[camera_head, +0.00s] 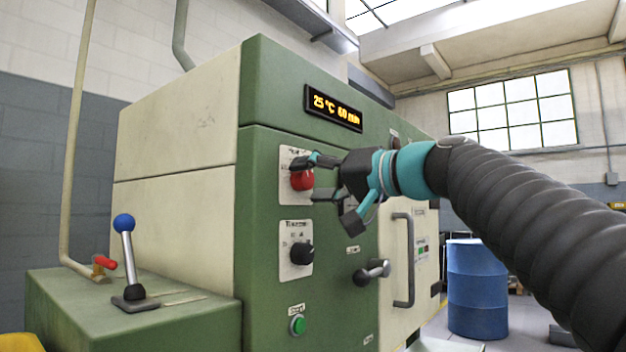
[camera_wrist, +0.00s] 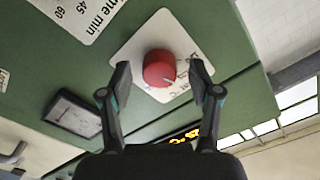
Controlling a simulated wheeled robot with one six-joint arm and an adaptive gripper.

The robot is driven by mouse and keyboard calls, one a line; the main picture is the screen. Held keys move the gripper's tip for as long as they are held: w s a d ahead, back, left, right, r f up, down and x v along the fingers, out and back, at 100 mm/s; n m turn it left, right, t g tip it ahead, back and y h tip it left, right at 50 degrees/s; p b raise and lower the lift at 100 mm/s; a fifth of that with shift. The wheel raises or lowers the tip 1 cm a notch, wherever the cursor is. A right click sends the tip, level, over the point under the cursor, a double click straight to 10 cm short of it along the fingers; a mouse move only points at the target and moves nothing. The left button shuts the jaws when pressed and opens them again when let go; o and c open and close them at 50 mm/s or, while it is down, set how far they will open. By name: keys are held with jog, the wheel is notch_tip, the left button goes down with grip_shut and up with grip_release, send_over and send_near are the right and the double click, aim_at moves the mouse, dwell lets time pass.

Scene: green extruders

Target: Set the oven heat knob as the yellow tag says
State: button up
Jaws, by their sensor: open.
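The red heat knob (camera_head: 302,180) sits on a white dial plate (camera_head: 290,161) on the green front of the oven (camera_head: 258,150). It also shows in the wrist view (camera_wrist: 159,68), where its plate lettering is upside down and partly hidden. My gripper (camera_head: 315,177) is open just in front of the knob. In the wrist view its fingertips (camera_wrist: 161,82) are spread on either side of the knob, with a gap on each side. The display (camera_head: 334,107) reads 25 °C 60 min. I cannot make out a yellow tag with readable text.
A black timer knob (camera_head: 301,253) is below the red knob, and a green button (camera_head: 298,325) lower still. A black-handled lever (camera_head: 372,271) and a door handle (camera_head: 403,260) stick out to the right. A blue-ball lever (camera_head: 125,223) stands left. A blue barrel (camera_head: 477,290) is behind.

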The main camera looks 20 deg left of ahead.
jog(key=v, duration=1.1)
jog(key=shift+d, duration=0.4)
jog(key=shift+s, duration=0.1)
jog(key=w+d+f+m+t+h, duration=0.1)
jog(key=w+f+m+h, duration=0.15)
jog(key=f, duration=0.35)
jog(key=w+d+f+m+h, duration=0.2)
jog(key=w+f, duration=0.1)
jog(key=f, duration=0.3)
jog(key=s+d+f+m+h, duration=0.1)
jog(key=d+f+h, duration=0.15)
jog(key=f, duration=0.55)
jog(key=s+d+f+m+h, duration=0.1)
jog(key=d+f+h, duration=0.15)
jog(key=f, duration=0.45)
jog(key=s+d+f+g+h, duration=0.1)
jog(key=s+d+f+h, duration=0.2)
jog(key=s+d+f, duration=0.3)
jog(key=s+d+f+n+g+h, duration=0.1)
jog(key=s+d+f+h, duration=0.3)
jog(key=s+f, duration=1)
notch_tip(320, 180, down, 4)
jog(key=shift+d+f, duration=0.2)
jog(key=shift+d, duration=0.9)
jog(key=shift+s, duration=0.1)
